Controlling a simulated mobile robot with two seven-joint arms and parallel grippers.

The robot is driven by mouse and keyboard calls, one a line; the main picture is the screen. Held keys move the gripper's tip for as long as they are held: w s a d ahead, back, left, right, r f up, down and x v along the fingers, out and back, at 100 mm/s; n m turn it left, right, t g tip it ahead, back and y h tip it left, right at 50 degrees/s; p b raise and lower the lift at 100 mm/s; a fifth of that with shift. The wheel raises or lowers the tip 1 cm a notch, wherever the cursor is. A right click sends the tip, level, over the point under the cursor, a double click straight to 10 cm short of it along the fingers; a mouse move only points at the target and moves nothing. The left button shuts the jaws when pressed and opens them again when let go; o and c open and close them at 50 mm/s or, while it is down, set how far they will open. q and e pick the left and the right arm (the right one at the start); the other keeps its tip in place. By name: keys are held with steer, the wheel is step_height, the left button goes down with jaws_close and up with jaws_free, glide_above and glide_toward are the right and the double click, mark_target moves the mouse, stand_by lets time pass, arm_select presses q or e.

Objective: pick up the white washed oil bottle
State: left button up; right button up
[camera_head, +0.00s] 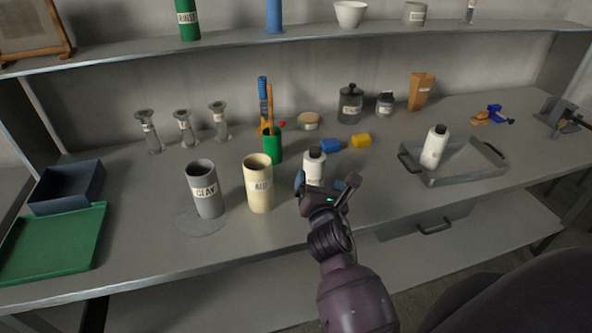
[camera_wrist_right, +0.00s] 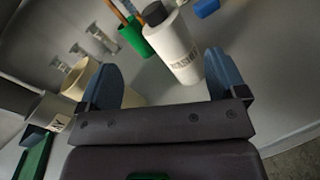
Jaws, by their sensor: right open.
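A white bottle with a dark cap (camera_head: 314,167) stands upright on the bench, just beyond my right gripper (camera_head: 326,184). It also shows in the right wrist view (camera_wrist_right: 175,45), with a label too small to read surely. My right gripper is open and empty. In the right wrist view its two blue fingers (camera_wrist_right: 165,80) are apart, with the bottle's lower end between them and a little ahead. A second white bottle (camera_head: 434,147) with a dark cap stands in the grey tray at right, its label also unreadable. My left gripper is not in view.
A cream cylinder (camera_head: 259,185) and a grey cylinder marked CLAY (camera_head: 205,190) stand left of the near bottle. A green cup (camera_head: 272,146) with tools, a blue block (camera_head: 331,145) and a yellow block (camera_head: 361,140) lie behind. The grey tray (camera_head: 475,171) is right; bench between is clear.

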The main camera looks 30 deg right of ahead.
mark_target(315, 157)
steer(key=w+d+n, duration=0.1)
steer(key=w+n, duration=0.1)
steer(key=w+d+n, duration=0.1)
steer(key=w+n, duration=0.1)
steer(key=shift+w+d+r, duration=0.1)
steer(key=shift+d, duration=0.1)
steer(key=shift+r+x, duration=0.2)
steer(key=shift+x, duration=2.75)
steer(key=shift+a, duration=0.1)
steer(key=c, duration=1.3)
steer(key=shift+c, duration=1.2)
steer(key=shift+r, duration=0.15)
